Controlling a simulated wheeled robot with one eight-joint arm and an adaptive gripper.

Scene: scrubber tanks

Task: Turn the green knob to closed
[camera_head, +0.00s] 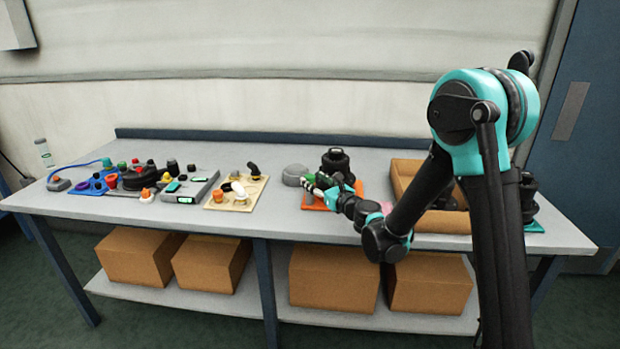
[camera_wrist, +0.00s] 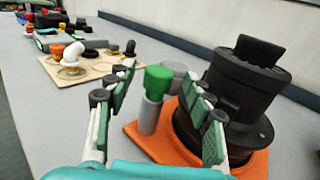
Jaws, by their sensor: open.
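The green knob (camera_wrist: 158,80) sits on top of an upright grey post on an orange base plate (camera_wrist: 146,140). Its position mark, if any, is too small to read. My gripper (camera_wrist: 160,76) is open, its two fingers spread to the left and right of the knob in the wrist view. I cannot tell whether the knob is between the fingers or just beyond them; no contact shows. In the head view my gripper (camera_head: 322,186) is low over the orange plate (camera_head: 316,205), and the knob shows only as a small green patch (camera_head: 309,177).
A black ribbed cylinder (camera_wrist: 248,85) stands on the same plate, close to the right finger. A grey dome (camera_head: 295,175) is behind the post. A beige board with knobs (camera_head: 220,203) lies to the left, with bare table between. A cardboard box (camera_head: 405,168) is to the right.

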